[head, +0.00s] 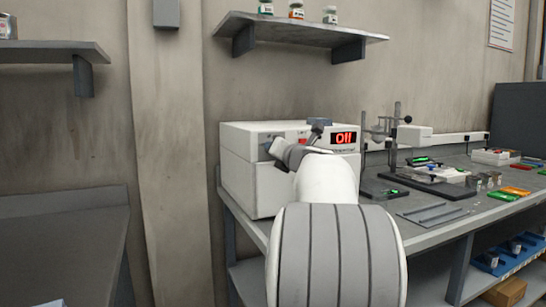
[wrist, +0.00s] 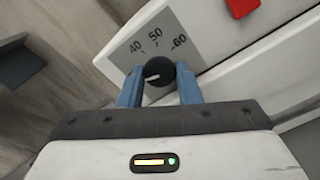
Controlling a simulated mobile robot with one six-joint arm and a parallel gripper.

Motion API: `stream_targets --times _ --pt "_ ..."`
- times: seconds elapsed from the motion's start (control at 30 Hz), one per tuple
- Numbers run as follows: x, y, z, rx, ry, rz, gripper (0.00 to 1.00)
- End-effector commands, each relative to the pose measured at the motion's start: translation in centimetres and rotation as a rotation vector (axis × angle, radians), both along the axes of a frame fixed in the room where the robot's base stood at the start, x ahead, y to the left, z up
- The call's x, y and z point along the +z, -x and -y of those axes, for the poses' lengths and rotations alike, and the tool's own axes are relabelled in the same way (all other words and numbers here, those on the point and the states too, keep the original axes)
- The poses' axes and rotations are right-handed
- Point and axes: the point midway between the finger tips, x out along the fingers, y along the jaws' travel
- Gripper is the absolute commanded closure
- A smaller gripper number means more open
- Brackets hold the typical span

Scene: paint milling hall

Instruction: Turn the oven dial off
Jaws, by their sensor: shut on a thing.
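The oven (head: 250,165) is a white box on the workbench, with a red-lit display (head: 344,138) whose characters look like "Off" but are hard to read. In the wrist view the black round dial (wrist: 160,69) has a white pointer mark turned to the left, away from the printed 40, 50 and 60. My gripper (wrist: 158,84) has its two blue fingers on either side of the dial and is shut on it. In the head view my arm covers part of the oven front, and the dial is hidden behind my gripper (head: 279,150).
A red button (wrist: 241,8) sits on the oven front near the dial. A wall shelf (head: 300,30) with small jars hangs above. The bench to the right holds a stand (head: 397,120), trays and small items. Another bench (head: 60,240) stands at left.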

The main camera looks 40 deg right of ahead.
Motion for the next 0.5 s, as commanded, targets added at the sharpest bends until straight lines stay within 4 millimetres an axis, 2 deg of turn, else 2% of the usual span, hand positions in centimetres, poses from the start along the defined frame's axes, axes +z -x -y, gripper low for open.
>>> stream_targets --times 0.5 --pt "0.31 -0.02 -0.08 0.002 0.06 -0.01 0.92"
